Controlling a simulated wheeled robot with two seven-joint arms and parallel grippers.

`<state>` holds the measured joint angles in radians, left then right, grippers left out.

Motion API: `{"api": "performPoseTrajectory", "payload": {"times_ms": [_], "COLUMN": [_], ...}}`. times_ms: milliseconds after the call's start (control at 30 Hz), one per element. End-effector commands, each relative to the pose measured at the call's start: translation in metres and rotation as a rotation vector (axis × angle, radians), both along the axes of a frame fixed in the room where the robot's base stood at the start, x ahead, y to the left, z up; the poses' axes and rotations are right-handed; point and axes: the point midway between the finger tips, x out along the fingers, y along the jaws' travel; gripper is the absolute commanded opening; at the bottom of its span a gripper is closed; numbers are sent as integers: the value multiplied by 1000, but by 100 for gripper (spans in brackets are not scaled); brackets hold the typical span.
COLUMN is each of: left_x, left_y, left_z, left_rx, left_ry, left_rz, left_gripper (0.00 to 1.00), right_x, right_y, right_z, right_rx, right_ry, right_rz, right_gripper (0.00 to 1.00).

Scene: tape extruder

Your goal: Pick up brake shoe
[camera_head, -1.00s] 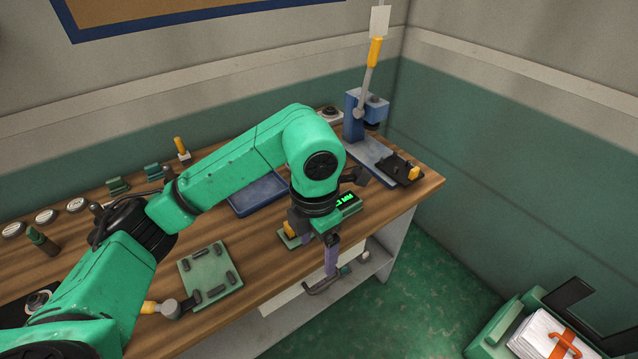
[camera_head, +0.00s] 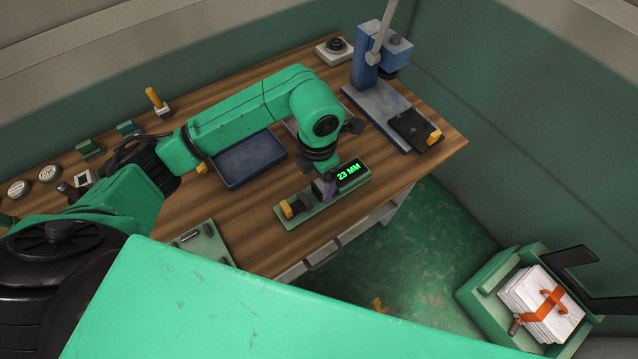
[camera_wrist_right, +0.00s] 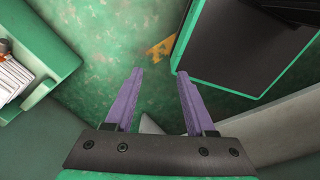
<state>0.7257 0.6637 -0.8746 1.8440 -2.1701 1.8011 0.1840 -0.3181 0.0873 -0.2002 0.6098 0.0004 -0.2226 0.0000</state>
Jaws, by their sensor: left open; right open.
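I cannot make out for certain which part is the brake shoe. A green gauge (camera_head: 300,209) with a "23 MM" display lies near the bench's front edge.
A blue tray (camera_head: 248,163) lies behind the gauge on the wooden bench (camera_head: 215,204). A blue lever press (camera_head: 372,108) stands at the back right. A green plate (camera_head: 203,243) with dark parts is front left. A green crate (camera_head: 483,302) holds white sheets (camera_head: 533,299) at the right.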

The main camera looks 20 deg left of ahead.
Motion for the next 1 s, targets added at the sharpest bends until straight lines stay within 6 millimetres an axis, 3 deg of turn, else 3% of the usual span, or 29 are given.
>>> {"api": "performPoseTrajectory", "payload": {"times_ms": [133, 200, 300, 467, 567, 700, 1000], "left_x": [1, 1, 2, 3, 3, 3, 3], "left_y": [2, 1, 2, 2, 2, 2, 2], "left_z": [-21, -37, -48, -50, -50, -50, -47], "left_rx": [0, -1, 0, -1, -1, -1, -1], "left_ry": [9, 7, 3, 1, 1, 1, 0], "left_rz": [2, 0, -1, -1, -1, -1, -1], "left_gripper": [85, 85, 85, 85, 54, 1, 0], "right_x": [24, 31, 30, 20, 16, 16, 17], "right_y": [3, 5, 6, 9, 10, 10, 8], "right_z": [26, 28, 28, 25, 25, 25, 24], "right_rx": [6, 8, 10, 14, 14, 14, 11], "right_ry": [-40, -51, -50, -34, -27, -27, -27], "right_rz": [0, 0, -1, -4, -4, -4, -3], "right_gripper": [55, 55, 55, 55, 55, 55, 55]}}
